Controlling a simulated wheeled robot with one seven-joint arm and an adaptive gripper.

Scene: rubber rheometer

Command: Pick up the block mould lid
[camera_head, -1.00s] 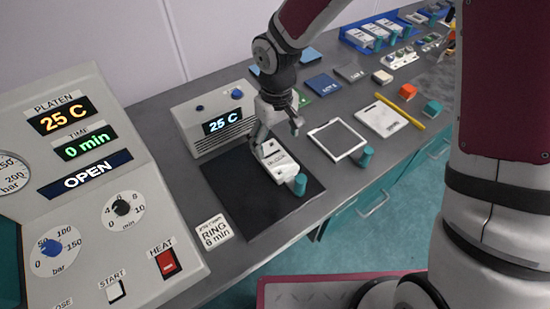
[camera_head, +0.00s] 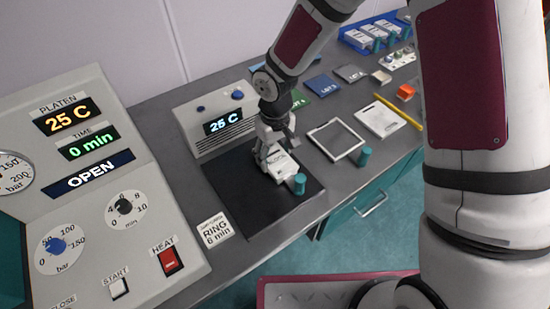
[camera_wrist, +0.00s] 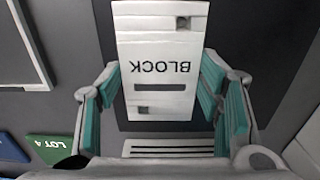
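The block mould lid (camera_head: 283,169) is a white plate on the black mat (camera_head: 240,205). In the wrist view the lid (camera_wrist: 160,62) shows upside-down BLOCK lettering, a dark slot and two small square marks. A teal knob (camera_head: 299,184) stands at its front end in the head view. My gripper (camera_head: 277,150) is down at the lid's rear part. In the wrist view its teal-padded fingers straddle the lid's two long sides, open and very close to the edges. Whether the pads touch the lid is hard to tell.
A grey platen unit (camera_head: 213,125) stands just behind the mat. A ring label plate (camera_head: 214,230) lies to the left. An open-frame mould (camera_head: 337,140) with a teal knob lies to the right, with a white plate (camera_head: 380,119) beyond it. The control panel (camera_head: 80,200) fills the left.

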